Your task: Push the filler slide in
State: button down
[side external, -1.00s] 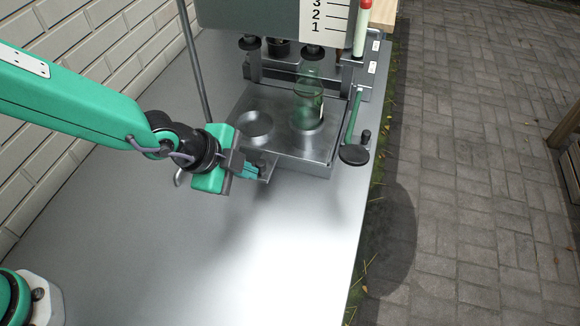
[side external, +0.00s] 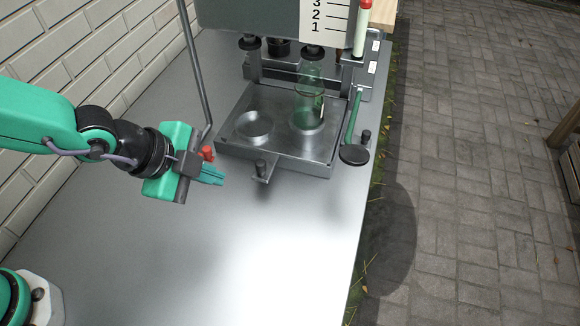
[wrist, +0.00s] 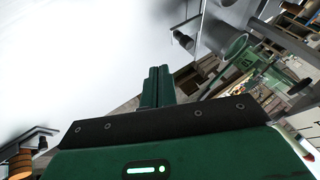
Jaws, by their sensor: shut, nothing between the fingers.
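The filler slide (side external: 285,155) is a flat metal tray with two round recesses, extending out in front of the dark filler housing. A clear green bottle (side external: 309,100) stands upright in its right recess; the left recess is empty. A small tab with a dark knob (side external: 262,168) sticks out from the slide's front edge. My gripper (side external: 216,177) is to the left of that tab, apart from it, above the bench. Its teal fingers are closed together and empty. In the wrist view the fingers (wrist: 157,86) point up the picture, and a dark knob (wrist: 183,40) shows beyond them.
A grey bent rod with a red knob (side external: 207,153) ends just behind my gripper. A green lever with a black round pad (side external: 354,155) stands at the slide's right. The brick wall (side external: 75,50) is on the left. The bench front (side external: 240,250) is clear.

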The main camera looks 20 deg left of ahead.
jog(key=shift+v, duration=1.9)
jog(key=c, duration=2.2)
grip_release()
jog(key=shift+a, duration=0.1)
jog(key=c, duration=1.4)
grip_release()
jog(key=shift+w, duration=0.2)
jog(key=shift+c, duration=0.2)
jog(key=shift+o, duration=0.7)
jog(key=shift+w+n, duration=0.2)
jog(key=shift+n, duration=0.2)
jog(key=n+g+y, duration=0.2)
jog(key=n, duration=0.6)
send_near(260, 163)
jog(key=shift+w+f+n, duration=0.3)
jog(key=shift+f+n, duration=0.1)
jog(key=shift+f, duration=0.05)
jog(key=shift+x, duration=3.85)
jog(key=shift+s, duration=0.1)
